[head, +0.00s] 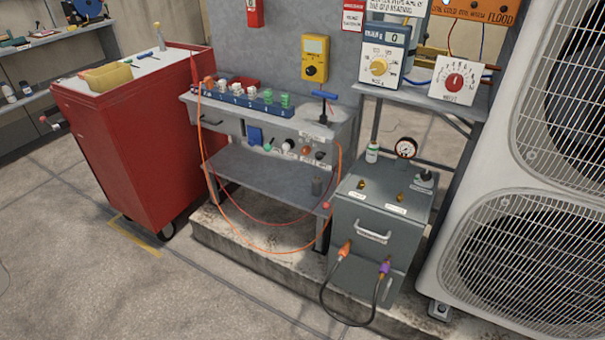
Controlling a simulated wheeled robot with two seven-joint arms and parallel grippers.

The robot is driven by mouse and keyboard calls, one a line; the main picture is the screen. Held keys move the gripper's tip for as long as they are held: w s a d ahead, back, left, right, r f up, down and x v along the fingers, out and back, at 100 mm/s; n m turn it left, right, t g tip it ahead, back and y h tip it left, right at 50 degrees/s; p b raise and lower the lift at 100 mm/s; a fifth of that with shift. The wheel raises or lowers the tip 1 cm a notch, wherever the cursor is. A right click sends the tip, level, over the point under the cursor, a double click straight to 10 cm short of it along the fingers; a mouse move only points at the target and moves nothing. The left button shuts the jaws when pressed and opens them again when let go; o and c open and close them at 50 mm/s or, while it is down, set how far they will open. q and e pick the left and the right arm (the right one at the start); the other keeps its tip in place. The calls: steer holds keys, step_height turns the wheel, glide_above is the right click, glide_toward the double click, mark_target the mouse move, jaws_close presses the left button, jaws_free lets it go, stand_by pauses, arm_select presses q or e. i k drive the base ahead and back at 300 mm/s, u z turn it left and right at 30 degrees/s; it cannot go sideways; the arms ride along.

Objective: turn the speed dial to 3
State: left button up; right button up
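A white square plate with a round red knob (454,81) and marks around it stands at the back right, by the shelf. A blue-and-white box (383,57) to its left has a yellow dial (379,67) with a scale around it and a small window above. The lettering on both is too small to read, so I cannot tell which is the speed dial or where either points. Neither of my grippers is in view.
A grey cabinet (372,262) with a pressure gauge (405,148) stands below the dials. A large fan unit (510,240) closes off the right. A grey workbench (325,130) and red tool cart (120,140) stand left. Orange leads hang before the bench. The floor (100,290) at front left is clear.

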mark_target(306, 149)
steer(key=z, duration=0.1)
steer(key=k, duration=0.65)
steer(key=u, duration=1.3)
steer(key=i, duration=2.05)
steer(key=z, duration=1.15)
